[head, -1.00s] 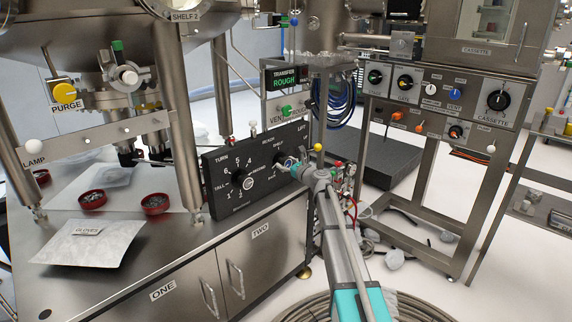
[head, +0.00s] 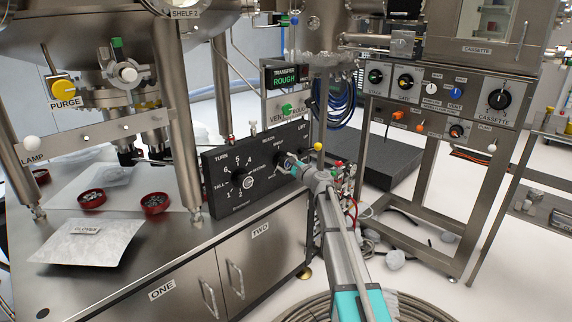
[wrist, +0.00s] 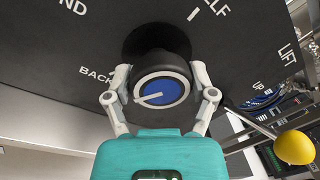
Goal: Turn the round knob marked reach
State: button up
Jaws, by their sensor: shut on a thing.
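The reach knob (wrist: 162,88) is on the black control panel (head: 225,195). In the wrist view it has a dark body and a blue face with a white ring. A pale pointer line on the face runs toward the lower left, near the word BACK. My gripper (wrist: 163,95) has one finger on each side of the knob and is shut on it. In the head view my gripper (head: 294,166) reaches the panel's right part from the right and hides most of the knob.
Another round knob (head: 247,182) with numbers sits to the left on the same panel. A yellow ball-ended lever (wrist: 295,147) stands close on my right. Red dishes, including one (head: 155,203), and a gloves packet (head: 88,241) lie on the bench at left.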

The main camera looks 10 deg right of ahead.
jog(key=shift+w+n, duration=0.1)
jog(key=shift+n, duration=0.2)
jog(key=o, duration=1)
jog(key=shift+o, duration=0.2)
jog(key=shift+m, duration=0.4)
jog(key=shift+m+p, duration=0.3)
jog(key=shift+m, duration=1.3)
jog(key=shift+m+h+p, duration=0.3)
jog(key=shift+m+p, duration=0.05)
jog(key=shift+m, duration=1.65)
jog(key=v, duration=1.4)
jog(key=shift+r, duration=0.2)
jog(key=shift+w, duration=0.1)
